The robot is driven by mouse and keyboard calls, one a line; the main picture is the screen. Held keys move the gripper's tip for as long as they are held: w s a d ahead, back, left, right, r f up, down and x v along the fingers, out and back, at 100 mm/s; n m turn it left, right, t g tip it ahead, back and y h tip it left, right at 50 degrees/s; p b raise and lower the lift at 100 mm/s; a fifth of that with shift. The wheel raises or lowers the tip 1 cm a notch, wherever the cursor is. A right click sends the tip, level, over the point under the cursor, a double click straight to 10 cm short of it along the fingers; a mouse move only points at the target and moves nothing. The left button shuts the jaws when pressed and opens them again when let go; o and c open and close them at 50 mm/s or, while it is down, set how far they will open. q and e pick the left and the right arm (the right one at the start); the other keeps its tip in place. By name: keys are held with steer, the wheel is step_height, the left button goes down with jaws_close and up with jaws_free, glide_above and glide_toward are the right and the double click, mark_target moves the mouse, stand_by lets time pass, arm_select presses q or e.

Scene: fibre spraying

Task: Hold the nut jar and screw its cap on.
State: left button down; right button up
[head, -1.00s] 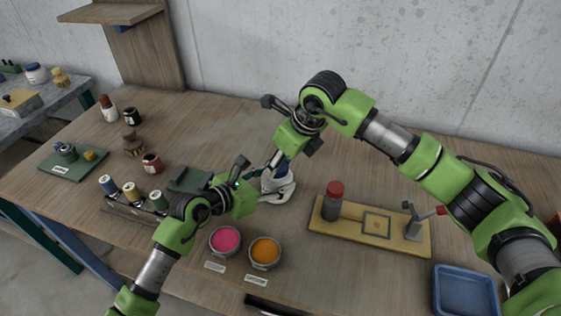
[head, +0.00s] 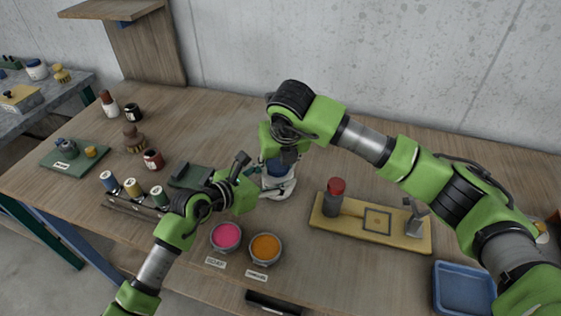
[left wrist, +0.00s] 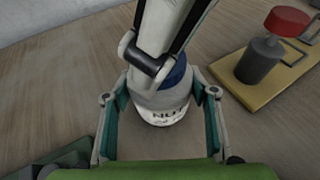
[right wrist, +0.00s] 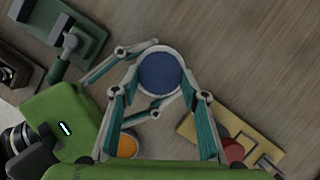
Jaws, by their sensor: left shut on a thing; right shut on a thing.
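The nut jar (left wrist: 165,112) is a white jar with a "NUT" label, standing upright on the bench. Its blue cap (right wrist: 160,70) is on top of the jar's mouth; I cannot tell how far it is threaded. My left gripper (left wrist: 160,98) comes from the side and is shut on the jar body. My right gripper (right wrist: 162,88) comes from above, shut on the cap; its fingers also show in front of the jar in the left wrist view. In the head view the jar (head: 277,186) is partly hidden by both grippers.
Pink (head: 226,236) and orange (head: 265,249) pots stand in front. A blue tray (head: 465,290) is front right. The bench behind is clear.

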steer(key=shift+a+m+h, duration=0.2)
steer(key=shift+m+h, duration=0.3)
steer(key=shift+m, duration=0.9)
steer(key=o, duration=0.7)
steer(key=shift+r, duration=0.15)
steer(key=shift+r, duration=2.15)
steer(key=shift+c, duration=0.3)
